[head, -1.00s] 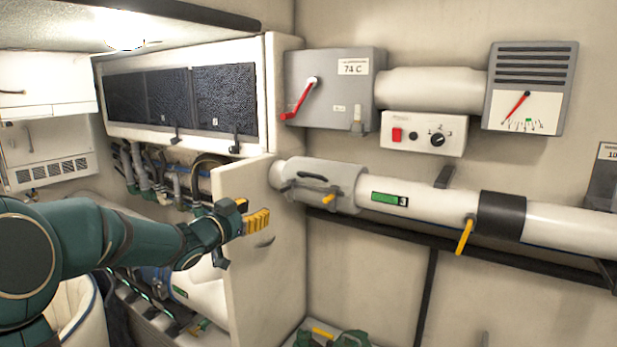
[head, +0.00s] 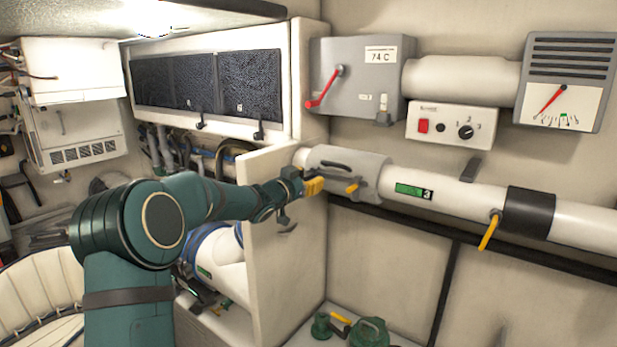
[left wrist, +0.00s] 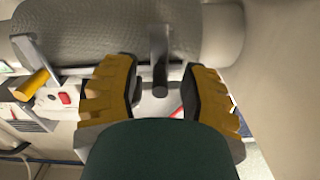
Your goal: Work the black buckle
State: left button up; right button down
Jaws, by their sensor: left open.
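A black buckle (head: 335,165) lies on the grey sleeve (head: 370,170) around the left end of the white pipe. In the left wrist view the black buckle (left wrist: 159,60) shows as a dark bar against the textured grey sleeve (left wrist: 100,35). My left gripper (head: 316,186), with yellow finger pads, is beside the sleeve's left end, at the edge of the open cabinet door. In the left wrist view my left gripper (left wrist: 162,82) is open, with the buckle's bar in the gap between its fingers. I cannot tell how far away it is. My right gripper is not in view.
The open cream door (head: 280,270) stands close below my left gripper. A yellow lever (head: 352,188) sits on the sleeve. Another yellow lever (head: 489,232) hangs from the pipe's black band (head: 529,211). A grey switch box (head: 360,75) is on the wall above.

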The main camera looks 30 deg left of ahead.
pick_arm(q)
jog(key=shift+w, duration=0.2)
grip_shut()
